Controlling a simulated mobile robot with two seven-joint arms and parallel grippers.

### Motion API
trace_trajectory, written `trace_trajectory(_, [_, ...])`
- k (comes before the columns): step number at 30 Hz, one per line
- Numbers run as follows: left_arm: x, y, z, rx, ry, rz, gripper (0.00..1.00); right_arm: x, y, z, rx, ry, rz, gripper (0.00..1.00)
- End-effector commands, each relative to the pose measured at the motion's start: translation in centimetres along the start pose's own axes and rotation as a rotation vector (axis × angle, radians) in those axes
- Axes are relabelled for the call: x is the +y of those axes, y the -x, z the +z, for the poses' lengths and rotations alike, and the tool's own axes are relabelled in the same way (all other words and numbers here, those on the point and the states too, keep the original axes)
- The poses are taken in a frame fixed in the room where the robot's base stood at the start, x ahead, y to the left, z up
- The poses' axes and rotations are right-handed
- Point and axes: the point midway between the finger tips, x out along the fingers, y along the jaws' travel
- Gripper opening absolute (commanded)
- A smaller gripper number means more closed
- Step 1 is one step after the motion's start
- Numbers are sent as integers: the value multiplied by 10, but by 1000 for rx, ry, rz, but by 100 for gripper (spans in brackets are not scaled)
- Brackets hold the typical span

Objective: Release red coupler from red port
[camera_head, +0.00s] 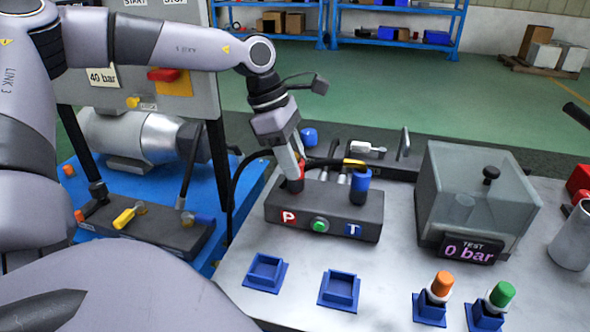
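The red coupler (294,187) sits at the red port marked P on the left of the dark manifold block (330,205). My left gripper (294,174) comes down on it from above, with its fingers around or right at the coupler. I cannot tell from this view whether the fingers are closed on it. A black hose runs from the coupler area to the left. The blue coupler (360,185) stands upright at the T port on the right of the block. A green button (320,225) is between the P and T labels. My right gripper is not in view.
Two empty blue square holders (265,272) lie in front of the block. Orange (442,285) and green (502,294) caps stand in blue holders at the front right. A clear tank (470,200) with a "0 bar" display is to the right. A metal cylinder (574,238) stands at the right edge.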

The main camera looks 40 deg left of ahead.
Motion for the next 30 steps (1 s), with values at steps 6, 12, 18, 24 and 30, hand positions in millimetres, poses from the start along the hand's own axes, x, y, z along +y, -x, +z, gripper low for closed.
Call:
trace_trajectory(6, [0, 1, 0, 0, -1, 1, 1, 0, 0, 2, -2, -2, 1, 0])
trace_trajectory(12, [0, 4, 1, 0, -1, 1, 1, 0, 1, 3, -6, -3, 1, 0])
trace_trajectory(18, [0, 13, 5, 0, -1, 2, 1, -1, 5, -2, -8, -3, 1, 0])
trace_trajectory(24, [0, 22, 8, -1, -1, 2, 1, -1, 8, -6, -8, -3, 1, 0])
trace_trajectory(30, [0, 32, 12, -1, 0, 1, 1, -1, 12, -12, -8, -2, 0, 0])
